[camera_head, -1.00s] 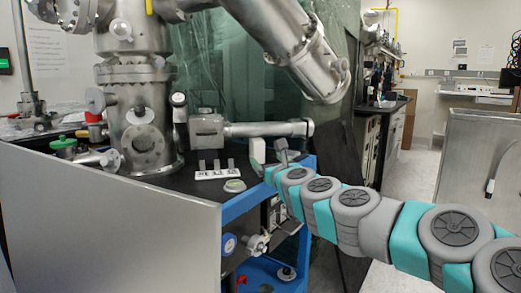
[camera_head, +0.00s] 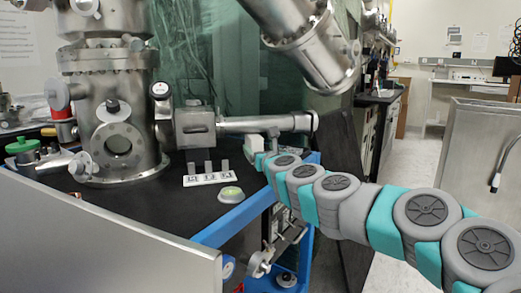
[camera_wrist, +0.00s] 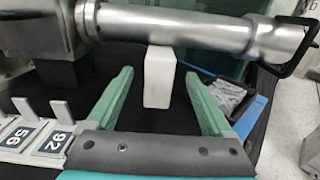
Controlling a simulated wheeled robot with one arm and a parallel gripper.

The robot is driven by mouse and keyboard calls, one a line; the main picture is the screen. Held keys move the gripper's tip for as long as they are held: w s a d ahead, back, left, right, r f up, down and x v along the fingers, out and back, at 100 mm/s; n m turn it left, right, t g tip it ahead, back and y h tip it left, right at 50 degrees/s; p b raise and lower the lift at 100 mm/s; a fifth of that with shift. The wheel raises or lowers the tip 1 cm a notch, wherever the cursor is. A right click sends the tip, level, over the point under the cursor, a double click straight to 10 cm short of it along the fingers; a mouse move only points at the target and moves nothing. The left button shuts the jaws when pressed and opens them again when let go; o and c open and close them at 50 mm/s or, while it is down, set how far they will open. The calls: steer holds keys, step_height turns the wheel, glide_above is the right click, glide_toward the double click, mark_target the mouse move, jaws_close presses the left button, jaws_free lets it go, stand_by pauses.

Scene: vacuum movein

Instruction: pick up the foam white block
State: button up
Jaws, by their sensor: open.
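The white foam block (camera_wrist: 160,77) stands upright on the black bench top, just under a horizontal metal tube in the wrist view. It also shows in the head view (camera_head: 255,143), right at the end of my arm. My gripper (camera_wrist: 158,85) is open, with one green finger on each side of the block in the wrist picture. The block appears beyond or between the fingertips, and I see no contact. In the head view the fingers are mostly hidden by my own arm.
The metal tube (camera_head: 266,124) runs close above and behind the block. The blue bench edge (camera_head: 232,222) is near on the right.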

steer(key=shift+x, duration=3.65)
steer(key=shift+s, duration=0.1)
jaws_close()
